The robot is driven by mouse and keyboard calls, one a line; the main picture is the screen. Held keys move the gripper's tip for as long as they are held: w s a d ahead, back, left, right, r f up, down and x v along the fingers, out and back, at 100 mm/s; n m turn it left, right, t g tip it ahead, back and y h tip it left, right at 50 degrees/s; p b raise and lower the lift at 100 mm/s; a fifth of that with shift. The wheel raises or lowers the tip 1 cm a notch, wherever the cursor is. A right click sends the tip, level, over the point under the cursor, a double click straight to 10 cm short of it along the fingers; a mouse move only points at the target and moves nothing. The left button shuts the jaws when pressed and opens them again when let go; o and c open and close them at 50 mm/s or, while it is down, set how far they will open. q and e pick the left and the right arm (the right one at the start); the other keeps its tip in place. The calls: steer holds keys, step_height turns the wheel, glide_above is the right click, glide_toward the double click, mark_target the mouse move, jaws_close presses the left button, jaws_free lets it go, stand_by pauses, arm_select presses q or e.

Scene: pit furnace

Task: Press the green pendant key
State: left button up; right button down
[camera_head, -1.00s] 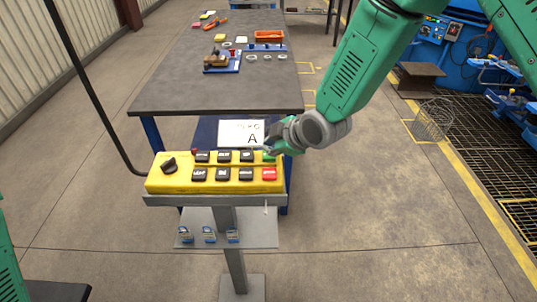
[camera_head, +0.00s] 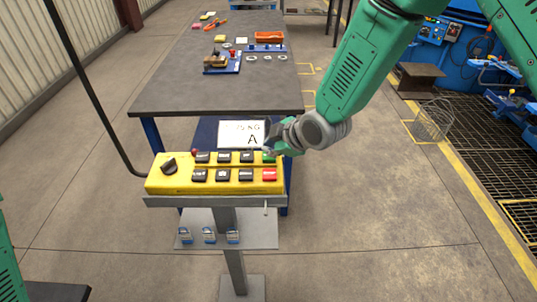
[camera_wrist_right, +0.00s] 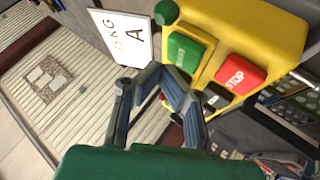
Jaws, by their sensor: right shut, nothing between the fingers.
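The yellow pendant box (camera_head: 215,185) lies on a grey stand, with a black knob at its left and two rows of keys. The green key (camera_head: 268,157) is at the right end of the far row, partly hidden by my right gripper (camera_head: 271,147). In the wrist view the green key (camera_wrist_right: 184,50) sits beside the red STOP key (camera_wrist_right: 240,74). The shut, empty fingers of my right gripper (camera_wrist_right: 166,82) are close to the green key's near edge. I cannot tell if they touch it. My left gripper is out of view.
A white card (camera_head: 240,134) marked A stands behind the box. A dark workbench (camera_head: 190,95) with small parts is beyond it. A black cable rises at left.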

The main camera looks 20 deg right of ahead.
steer(key=shift+f, duration=0.15)
steer(key=shift+f, duration=0.25)
steer(key=shift+s+f+b, duration=0.1)
steer(key=shift+f+b, duration=0.35)
steer(key=shift+b, duration=0.05)
stand_by(0.5)
steer(key=shift+r, duration=0.1)
steer(key=shift+r+p, duration=0.75)
steer(key=shift+r, duration=0.05)
step_height(320, 180, up, 5)
steer(key=p, duration=0.4)
steer(key=shift+r, duration=0.1)
